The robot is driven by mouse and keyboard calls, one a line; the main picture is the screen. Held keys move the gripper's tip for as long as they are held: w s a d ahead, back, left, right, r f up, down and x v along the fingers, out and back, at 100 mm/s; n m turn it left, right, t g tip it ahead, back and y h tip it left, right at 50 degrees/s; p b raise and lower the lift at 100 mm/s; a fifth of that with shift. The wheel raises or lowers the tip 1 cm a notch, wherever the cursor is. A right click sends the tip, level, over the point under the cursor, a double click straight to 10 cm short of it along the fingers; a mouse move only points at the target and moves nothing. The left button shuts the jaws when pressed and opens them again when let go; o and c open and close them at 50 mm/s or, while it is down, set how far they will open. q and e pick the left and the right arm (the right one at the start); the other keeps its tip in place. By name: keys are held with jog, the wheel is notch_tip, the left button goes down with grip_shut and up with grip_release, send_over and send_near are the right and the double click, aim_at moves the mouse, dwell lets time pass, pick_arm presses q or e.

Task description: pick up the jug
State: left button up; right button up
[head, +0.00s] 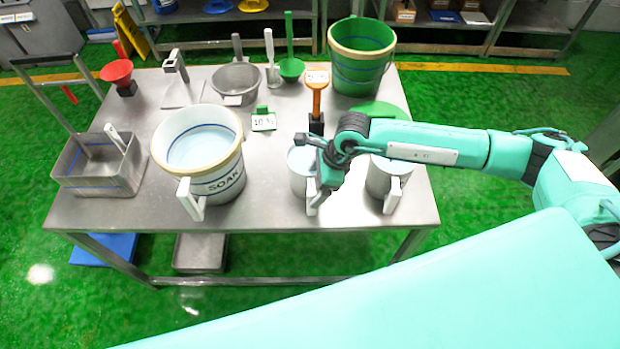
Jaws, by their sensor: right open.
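Two metal jugs with white handles stand near the front edge of the steel table. One jug (297,168) is in the middle, with pale contents; the other jug (378,181) is to its right, partly behind my right forearm. My right gripper (322,168) is open, at the right side of the middle jug and over its upper handle. It hides part of that jug's rim and handle. I cannot tell whether the fingers touch the handle. My left gripper is not in view.
A large bucket marked SOAK (212,170) stands left of the middle jug. A metal box (90,185), a grey bowl (238,80), a green bucket (361,70), an orange-handled tool (317,92) and a small sign (263,122) share the table (260,205). Its front edge is clear between bucket and jug.

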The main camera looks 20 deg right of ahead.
jog(key=shift+p+x, duration=0.4)
jog(key=shift+x, duration=1)
jog(key=shift+c, duration=0.5)
grip_shut()
jog(key=shift+w+a+r, duration=0.1)
jog(key=shift+w+r, duration=0.05)
